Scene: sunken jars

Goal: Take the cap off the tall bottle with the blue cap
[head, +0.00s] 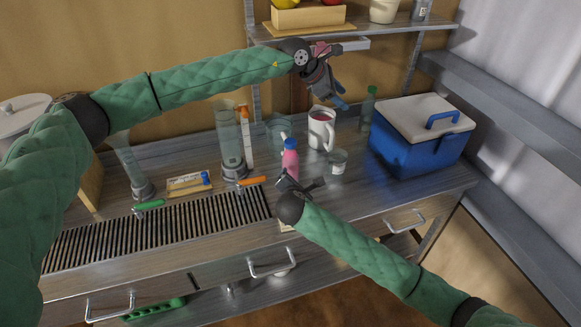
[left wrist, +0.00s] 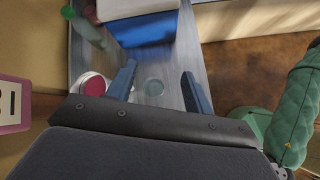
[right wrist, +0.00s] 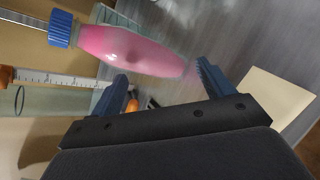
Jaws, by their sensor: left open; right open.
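The tall bottle (head: 290,162) is pink with a blue cap (head: 290,144) and stands upright on the counter, in the middle of the head view. In the right wrist view the bottle (right wrist: 130,50) lies across the picture just past my fingertips, its blue cap (right wrist: 61,28) at upper left. The cap is on the bottle. My right gripper (head: 300,181) is open, low beside the bottle's base; no contact is clear. My left gripper (head: 335,94) is open and empty, raised above the white mug; its fingers also show in the left wrist view (left wrist: 158,74).
A white mug (head: 320,130) with red contents and a small glass jar (head: 337,163) stand right of the bottle. Tall glass tubes (head: 228,135) stand left. A blue cooler (head: 415,150) fills the right end. A slatted grille (head: 160,232) lies in front; a shelf (head: 400,24) hangs above.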

